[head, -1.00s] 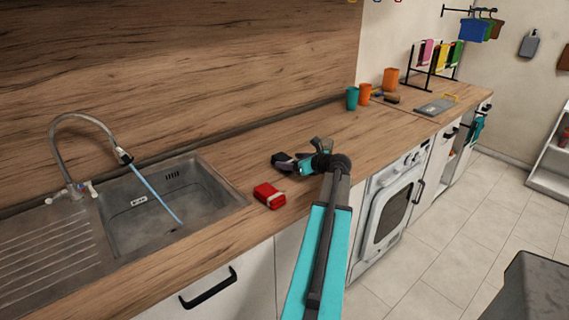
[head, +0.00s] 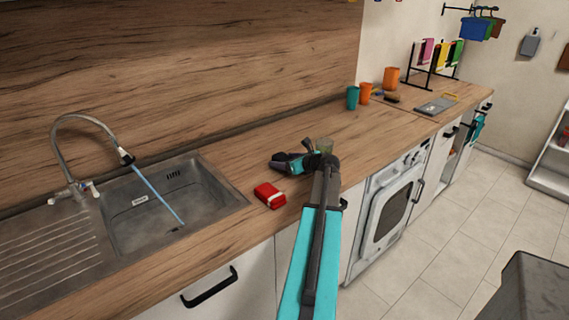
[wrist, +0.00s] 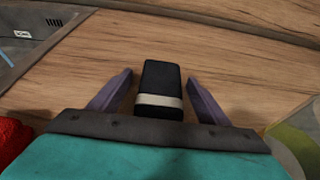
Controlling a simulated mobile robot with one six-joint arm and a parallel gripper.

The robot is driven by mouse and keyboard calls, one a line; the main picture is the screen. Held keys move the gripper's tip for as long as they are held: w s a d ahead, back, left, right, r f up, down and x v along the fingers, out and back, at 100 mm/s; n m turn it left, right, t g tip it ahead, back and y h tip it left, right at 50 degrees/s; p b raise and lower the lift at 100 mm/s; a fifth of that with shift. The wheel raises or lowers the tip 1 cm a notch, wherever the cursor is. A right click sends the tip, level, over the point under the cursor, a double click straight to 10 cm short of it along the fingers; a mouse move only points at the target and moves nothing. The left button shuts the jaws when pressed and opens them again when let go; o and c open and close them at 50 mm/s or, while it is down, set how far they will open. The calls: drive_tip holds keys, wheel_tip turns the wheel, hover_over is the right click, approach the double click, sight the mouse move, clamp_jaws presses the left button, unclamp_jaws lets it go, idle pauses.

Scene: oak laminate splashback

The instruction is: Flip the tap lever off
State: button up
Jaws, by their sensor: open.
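The tap (head: 73,189) stands behind the sink at the far left in the head view, with a tall curved spout and small handles at its base. A blue stream of water (head: 157,194) runs from the spout into the sink. The exact set of the lever is too small to tell. My gripper (head: 279,162) is over the counter right of the sink, well away from the tap. In the wrist view my gripper (wrist: 159,78) has its fingers apart. A black block with a pale band (wrist: 160,85) shows between them; I cannot tell whether they touch it.
A greenish cup (head: 325,145) stands just behind my wrist. Teal (head: 352,98) and orange (head: 365,93) cups stand further right. The sink basin (head: 215,190) holds no dishes.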

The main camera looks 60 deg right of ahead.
sight(285, 158)
drive_tip(key=c, duration=1.2)
drive_tip(key=shift+r, duration=0.1)
drive_tip(key=shift+r+b, duration=0.4)
drive_tip(key=shift+r, duration=1.3)
drive_tip(key=s+a, duration=0.3)
drive_tip(key=s+a+b, duration=0.1)
drive_tip(key=s+a, duration=0.1)
drive_tip(key=a, duration=0.2)
drive_tip(key=s+a+r+b, duration=0.1)
drive_tip(key=s+a, duration=0.2)
drive_tip(key=shift+s+a, duration=0.15)
drive_tip(key=shift+s, duration=0.15)
drive_tip(key=shift+s+a+f+b, duration=0.15)
drive_tip(key=shift+b, duration=0.45)
drive_tip(key=shift+s+a+b, duration=0.25)
drive_tip(key=shift+a+b, duration=0.05)
drive_tip(key=shift+b, duration=0.4)
drive_tip(key=shift+s+a+r+b, duration=0.3)
drive_tip(key=shift+s+a+b, duration=0.15)
drive_tip(key=shift+b, duration=0.35)
drive_tip(key=shift+r, duration=0.1)
